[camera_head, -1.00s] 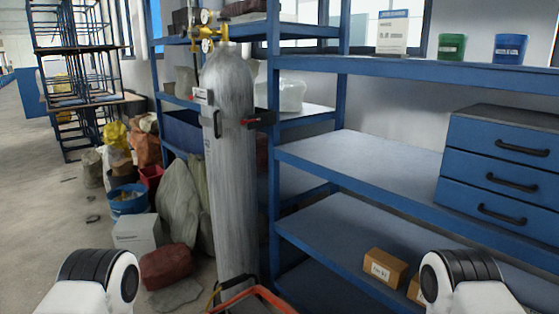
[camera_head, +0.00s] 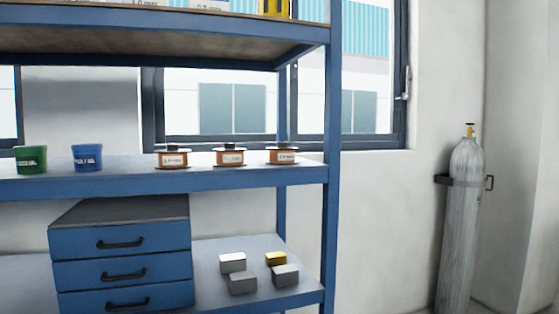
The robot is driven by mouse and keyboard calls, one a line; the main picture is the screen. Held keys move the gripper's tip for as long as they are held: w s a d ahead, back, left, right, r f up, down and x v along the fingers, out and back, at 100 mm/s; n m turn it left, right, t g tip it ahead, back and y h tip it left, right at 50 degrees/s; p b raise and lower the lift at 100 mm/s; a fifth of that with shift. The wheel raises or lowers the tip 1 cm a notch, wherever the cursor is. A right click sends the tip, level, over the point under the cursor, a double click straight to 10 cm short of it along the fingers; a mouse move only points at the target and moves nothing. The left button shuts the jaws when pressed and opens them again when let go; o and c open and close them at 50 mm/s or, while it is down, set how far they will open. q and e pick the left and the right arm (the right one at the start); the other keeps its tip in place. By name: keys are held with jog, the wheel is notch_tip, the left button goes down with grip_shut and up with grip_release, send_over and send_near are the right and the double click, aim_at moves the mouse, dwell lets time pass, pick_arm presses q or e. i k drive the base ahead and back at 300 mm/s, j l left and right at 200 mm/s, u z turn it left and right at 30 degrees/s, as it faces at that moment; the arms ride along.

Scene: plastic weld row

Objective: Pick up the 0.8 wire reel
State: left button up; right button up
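Three orange-brown wire reels with pale labels stand in a row on the blue middle shelf (camera_head: 120,186). There is a left reel (camera_head: 172,159), a middle reel (camera_head: 229,157) and a right reel (camera_head: 282,156). Their label print is too small to read surely, so I cannot tell which is the 0.8 one. Neither of my grippers is in view.
A green cup (camera_head: 31,160) and a blue cup (camera_head: 87,158) stand left of the reels. Below are a blue drawer unit (camera_head: 122,262) and several small blocks (camera_head: 242,283). A shelf post (camera_head: 332,150) stands right of the reels. A gas cylinder (camera_head: 461,220) stands by the wall.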

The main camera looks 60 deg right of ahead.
aim_at(282, 155)
jog(key=z, duration=1.5)
